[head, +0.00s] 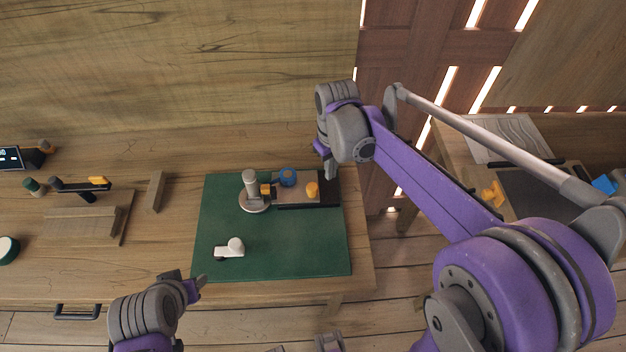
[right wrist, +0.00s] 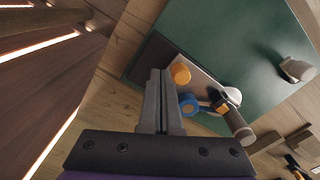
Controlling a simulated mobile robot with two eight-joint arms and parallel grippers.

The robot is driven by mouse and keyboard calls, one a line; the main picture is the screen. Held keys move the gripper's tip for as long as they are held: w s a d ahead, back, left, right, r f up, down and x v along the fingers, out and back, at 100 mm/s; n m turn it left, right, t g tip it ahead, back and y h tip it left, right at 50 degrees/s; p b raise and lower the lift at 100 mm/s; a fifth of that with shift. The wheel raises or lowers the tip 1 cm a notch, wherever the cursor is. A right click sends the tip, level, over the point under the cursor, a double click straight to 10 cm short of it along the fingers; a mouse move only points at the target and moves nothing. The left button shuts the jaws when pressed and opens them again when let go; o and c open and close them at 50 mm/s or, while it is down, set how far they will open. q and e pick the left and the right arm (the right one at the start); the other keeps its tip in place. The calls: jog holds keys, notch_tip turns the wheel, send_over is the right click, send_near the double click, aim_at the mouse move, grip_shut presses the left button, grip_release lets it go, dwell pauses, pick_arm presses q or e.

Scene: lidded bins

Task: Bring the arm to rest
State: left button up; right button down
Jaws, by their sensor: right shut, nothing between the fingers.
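My right gripper (head: 329,170) hangs above the right edge of the green mat (head: 290,247) in the head view. In the right wrist view its two fingers (right wrist: 162,76) lie together, shut, with nothing between them. My right arm reaches in from the right side. My left gripper (head: 195,287) is at the mat's front left corner in the head view, small and turned so that I cannot tell whether it is open or shut.
On the mat are a yellow piece (head: 312,189), a blue round piece (head: 287,176), a grey upright cylinder (head: 250,181) and a white piece (head: 231,250). A wooden block (head: 156,191) stands left of the mat. The mat's front middle is clear. Another table (head: 463,160) stands at right.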

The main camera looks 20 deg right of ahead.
jog(key=shift+r, duration=0.45)
jog(key=s+f+m+t, duration=0.2)
jog(key=s+t, duration=0.3)
jog(key=s, duration=1.1)
jog(key=shift+s+a+f+m, duration=0.15)
jog(key=shift+s+a+m, duration=0.25)
jog(key=shift+m, duration=0.2)
